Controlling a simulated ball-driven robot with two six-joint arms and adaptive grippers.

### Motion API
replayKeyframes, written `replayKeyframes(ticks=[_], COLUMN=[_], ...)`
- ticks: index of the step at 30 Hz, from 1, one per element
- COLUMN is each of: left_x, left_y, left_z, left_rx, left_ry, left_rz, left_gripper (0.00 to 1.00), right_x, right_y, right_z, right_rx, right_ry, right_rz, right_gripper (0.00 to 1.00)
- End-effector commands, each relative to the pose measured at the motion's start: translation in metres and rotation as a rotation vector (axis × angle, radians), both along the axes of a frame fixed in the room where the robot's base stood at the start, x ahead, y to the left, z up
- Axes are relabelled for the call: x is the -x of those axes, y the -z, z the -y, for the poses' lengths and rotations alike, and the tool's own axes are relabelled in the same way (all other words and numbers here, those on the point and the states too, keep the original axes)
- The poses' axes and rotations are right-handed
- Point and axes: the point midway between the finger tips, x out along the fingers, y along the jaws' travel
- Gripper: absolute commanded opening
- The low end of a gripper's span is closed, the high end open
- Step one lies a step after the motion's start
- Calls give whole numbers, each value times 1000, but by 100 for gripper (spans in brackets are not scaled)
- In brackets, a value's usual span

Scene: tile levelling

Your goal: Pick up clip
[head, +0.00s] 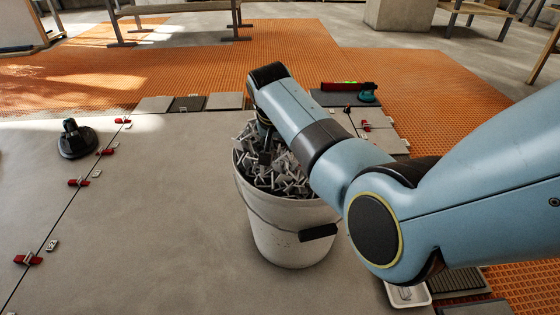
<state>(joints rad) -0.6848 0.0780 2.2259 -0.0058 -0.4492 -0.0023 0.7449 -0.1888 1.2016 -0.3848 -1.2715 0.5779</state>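A white bucket (290,236) stands on the grey tiles, filled to the rim with many grey levelling clips (290,180). My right arm reaches over the bucket from the right, its wrist bent downward above the heap. My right gripper (264,156) is small and dark at the left part of the heap, at or among the clips. Its fingertips are hard to make out against the clips, so I cannot tell if it is open or shut or holds a clip. My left gripper is out of view.
Red wedges (78,182) and loose clips (52,245) line the tile joint on the left. A red-and-green tool (340,86) and a teal tool (368,92) lie behind the bucket. A white tray (408,296) sits lower right.

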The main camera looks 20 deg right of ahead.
Motion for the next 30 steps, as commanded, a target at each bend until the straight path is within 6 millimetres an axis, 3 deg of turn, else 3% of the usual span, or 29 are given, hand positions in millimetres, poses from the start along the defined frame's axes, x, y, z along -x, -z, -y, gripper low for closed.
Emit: replayKeyframes(ticks=[7, 15, 30], left_x=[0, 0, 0], left_y=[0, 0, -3], left_z=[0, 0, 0], left_rx=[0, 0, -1], left_ry=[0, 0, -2], left_rz=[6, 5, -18], left_gripper=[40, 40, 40], right_x=[-1, 0, -1], right_y=[-1, -1, -5], right_z=[0, 0, 0], right_rx=[0, 0, 0], right_ry=[0, 0, 0], right_rz=[1, 1, 1], right_gripper=[32, 0, 0])
